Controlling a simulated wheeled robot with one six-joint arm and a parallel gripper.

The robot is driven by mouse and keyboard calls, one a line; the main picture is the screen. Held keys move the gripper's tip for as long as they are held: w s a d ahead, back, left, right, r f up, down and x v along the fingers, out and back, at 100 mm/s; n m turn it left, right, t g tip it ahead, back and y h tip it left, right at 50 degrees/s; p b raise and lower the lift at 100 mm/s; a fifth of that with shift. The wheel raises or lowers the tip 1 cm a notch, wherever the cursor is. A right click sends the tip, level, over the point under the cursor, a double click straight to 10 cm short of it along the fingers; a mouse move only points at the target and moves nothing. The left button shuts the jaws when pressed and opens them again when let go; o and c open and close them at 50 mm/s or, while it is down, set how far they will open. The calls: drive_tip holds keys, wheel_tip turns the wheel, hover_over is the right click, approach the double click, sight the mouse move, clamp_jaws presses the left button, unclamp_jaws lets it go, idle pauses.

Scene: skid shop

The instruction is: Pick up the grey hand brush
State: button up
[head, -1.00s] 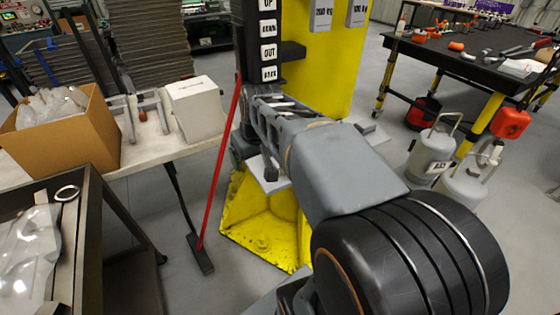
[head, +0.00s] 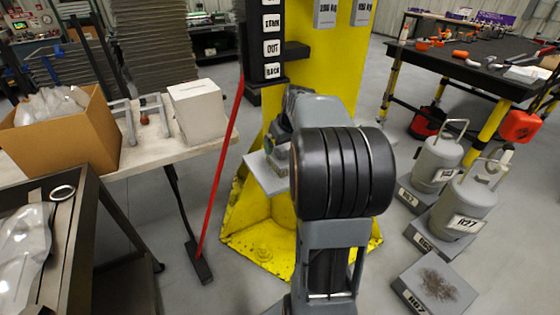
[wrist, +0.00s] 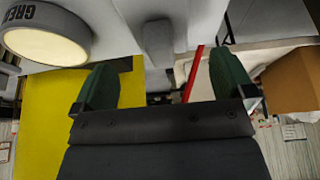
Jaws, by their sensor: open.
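My gripper is open in the wrist view (wrist: 163,78), with its two dark green fingers wide apart and nothing between them. A smooth grey elongated object (wrist: 155,42) lies beyond the fingers, between them in the picture, on a pale grey surface; it may be the grey hand brush, but I see no bristles. In the head view my arm covers the gripper and most of a small pale shelf (head: 264,174) on the yellow post (head: 285,90). No hand brush can be made out in the head view.
A round cream-faced object with lettering (wrist: 45,35) is at the wrist view's upper left. A cardboard box (head: 70,140) and white box (head: 197,110) stand on a bench. Grey weights (head: 465,205) stand on the floor at right.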

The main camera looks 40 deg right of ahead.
sight(282, 148)
drive_tip(key=shift+x, duration=2.65)
drive_tip(key=shift+s, duration=0.1)
drive_tip(key=c, duration=1)
